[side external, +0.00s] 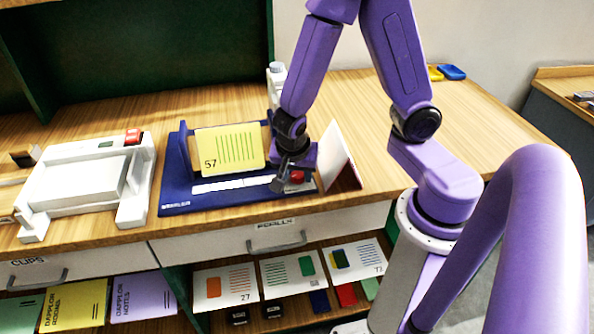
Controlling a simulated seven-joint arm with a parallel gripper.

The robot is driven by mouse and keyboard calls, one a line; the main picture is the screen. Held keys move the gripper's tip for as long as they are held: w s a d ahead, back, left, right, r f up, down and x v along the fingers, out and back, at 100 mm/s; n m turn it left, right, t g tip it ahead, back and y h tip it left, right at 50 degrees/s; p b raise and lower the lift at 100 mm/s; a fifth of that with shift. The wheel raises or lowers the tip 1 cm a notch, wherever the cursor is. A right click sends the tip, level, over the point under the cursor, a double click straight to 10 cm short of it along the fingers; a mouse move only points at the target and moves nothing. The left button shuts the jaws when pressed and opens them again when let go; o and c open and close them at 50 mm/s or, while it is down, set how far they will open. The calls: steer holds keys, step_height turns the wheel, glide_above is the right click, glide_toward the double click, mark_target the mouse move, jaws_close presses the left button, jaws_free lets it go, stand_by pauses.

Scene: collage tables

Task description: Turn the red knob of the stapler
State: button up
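The stapler (225,200) is a blue base with a white strip along its front, standing on the wooden table. A yellow card marked 57 (229,149) stands upright on it. The red knob (296,177) is at the stapler's right end, partly covered by my gripper. My gripper (283,184) is at the knob, with its dark fingers just left of it and in front. I cannot tell whether the fingers touch the knob or how far apart they are.
A white machine with a red button (133,136) stands to the left. A folded card (339,158) stands close to the right of the stapler. A shelf below holds cards and notebooks (143,297). The table's right part is clear, with yellow and blue items (452,72) at the back.

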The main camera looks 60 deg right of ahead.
steer(key=c, duration=0.6)
steer(key=shift+m, duration=0.3)
steer(key=m+g, duration=0.1)
steer(key=m, duration=0.3)
steer(key=shift+w+g+h, duration=0.15)
steer(key=shift+g+h, duration=0.15)
steer(key=shift+g, duration=0.1)
steer(key=shift+w+m+g, duration=0.1)
steer(key=shift+m+g, duration=0.7)
steer(key=shift+m, duration=1.5)
steer(key=shift+d, duration=0.1)
steer(key=o, duration=1)
